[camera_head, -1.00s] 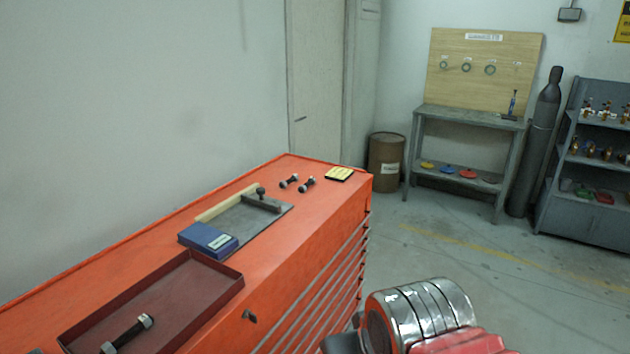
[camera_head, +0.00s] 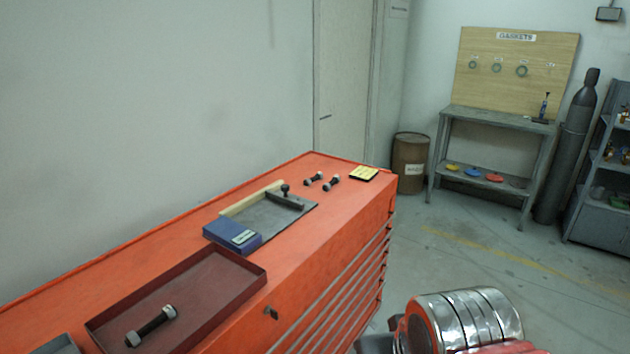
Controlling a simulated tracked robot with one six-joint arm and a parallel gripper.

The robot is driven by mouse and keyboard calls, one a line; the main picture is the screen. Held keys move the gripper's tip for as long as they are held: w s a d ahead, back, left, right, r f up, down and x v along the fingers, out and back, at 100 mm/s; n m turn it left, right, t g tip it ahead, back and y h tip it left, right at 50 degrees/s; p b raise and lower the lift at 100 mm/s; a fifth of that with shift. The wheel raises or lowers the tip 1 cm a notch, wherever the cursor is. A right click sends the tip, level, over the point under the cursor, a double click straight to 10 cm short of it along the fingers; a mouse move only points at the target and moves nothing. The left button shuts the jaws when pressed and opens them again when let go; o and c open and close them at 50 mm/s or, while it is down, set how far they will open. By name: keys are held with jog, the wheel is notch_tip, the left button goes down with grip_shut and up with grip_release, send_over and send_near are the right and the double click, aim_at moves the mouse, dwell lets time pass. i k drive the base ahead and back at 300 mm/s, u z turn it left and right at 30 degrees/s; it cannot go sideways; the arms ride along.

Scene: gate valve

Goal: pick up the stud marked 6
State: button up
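Two short dark studs with pale nuts, the left one (camera_head: 314,179) and the right one (camera_head: 332,183), lie side by side on the orange cabinet top toward its far end. A larger stud (camera_head: 151,326) with pale nuts lies in the dark red tray (camera_head: 215,308) at the near left. No number is readable on any stud, so I cannot tell which is marked 6. My arm shows as a shiny banded link at the bottom right, beyond the cabinet's right side. My gripper is not in view.
On the orange cabinet (camera_head: 345,215) are a blue box (camera_head: 231,235), a grey plate (camera_head: 270,222) with a wooden strip, and a yellow pad (camera_head: 363,174). Behind stand a brown drum (camera_head: 410,163), a gasket bench (camera_head: 490,115) and a gas cylinder (camera_head: 570,150). Floor right of the cabinet is clear.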

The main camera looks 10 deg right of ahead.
aim_at(307, 182)
jog(key=z, duration=1.9)
jog(key=i, duration=2.2)
